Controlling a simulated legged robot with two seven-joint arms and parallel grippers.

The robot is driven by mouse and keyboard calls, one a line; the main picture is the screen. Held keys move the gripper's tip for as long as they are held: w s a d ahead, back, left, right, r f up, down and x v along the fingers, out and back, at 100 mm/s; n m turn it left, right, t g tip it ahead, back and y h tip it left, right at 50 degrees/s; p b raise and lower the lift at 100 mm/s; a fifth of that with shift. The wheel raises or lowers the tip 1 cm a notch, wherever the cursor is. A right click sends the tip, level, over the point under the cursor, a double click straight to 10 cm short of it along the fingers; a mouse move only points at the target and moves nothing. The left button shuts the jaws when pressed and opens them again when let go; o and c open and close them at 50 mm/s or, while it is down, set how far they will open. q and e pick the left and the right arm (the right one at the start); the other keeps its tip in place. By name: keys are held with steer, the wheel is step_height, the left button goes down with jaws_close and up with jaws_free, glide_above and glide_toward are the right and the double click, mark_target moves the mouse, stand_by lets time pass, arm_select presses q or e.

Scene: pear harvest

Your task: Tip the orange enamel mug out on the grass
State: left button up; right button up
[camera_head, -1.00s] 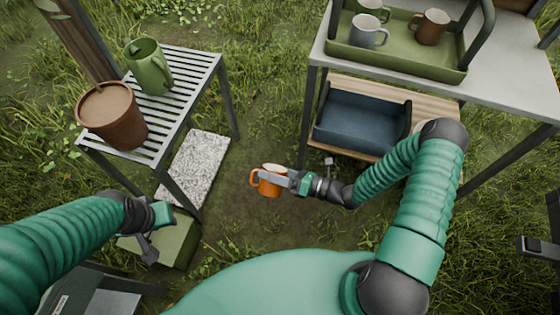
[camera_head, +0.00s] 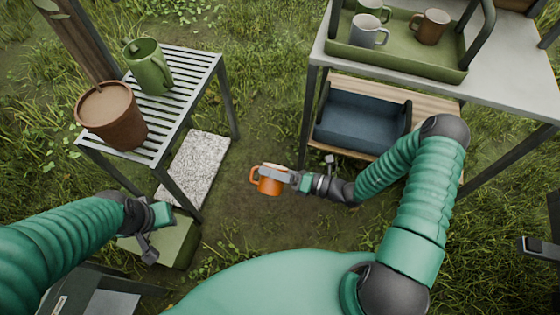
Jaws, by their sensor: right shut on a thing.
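The orange enamel mug (camera_head: 269,186) is in the middle of the head view, over a bare, trodden patch of the grass (camera_head: 262,222). My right gripper (camera_head: 280,176) is shut on the mug from its right side. The mug looks close to upright, with its handle pointing left and a pale inside showing at the top. What is in it cannot be made out. My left gripper (camera_head: 158,232) is at the lower left, over a green box, away from the mug. Its jaws are too small and dark to read.
A slatted stand (camera_head: 190,92) on the left holds a green jug (camera_head: 149,68) and a brown pot (camera_head: 112,116). A speckled slab (camera_head: 197,165) lies beside it. The table (camera_head: 500,90) on the right holds a green tray (camera_head: 400,58) with mugs; a blue bin (camera_head: 362,124) sits below.

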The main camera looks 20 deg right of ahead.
steer(key=shift+w+d+r+m+b, duration=0.1)
steer(key=shift+w+r+m+b, duration=0.15)
steer(key=shift+m, duration=0.5)
steer(key=shift+w+d+r+m+b, duration=0.1)
steer(key=shift+r+m+b, duration=0.15)
steer(key=shift+m, duration=0.5)
stand_by(1.0)
steer(key=shift+w+d+r+m+g+p, duration=0.25)
steer(key=shift+w+d+m+p, duration=0.2)
steer(key=shift+w+m+p, duration=0.3)
stand_by(0.6)
steer(key=shift+w+d+r+m+p, duration=0.15)
steer(key=shift+w+d+m+p, duration=0.05)
steer(key=shift+m+p, duration=0.9)
stand_by(0.6)
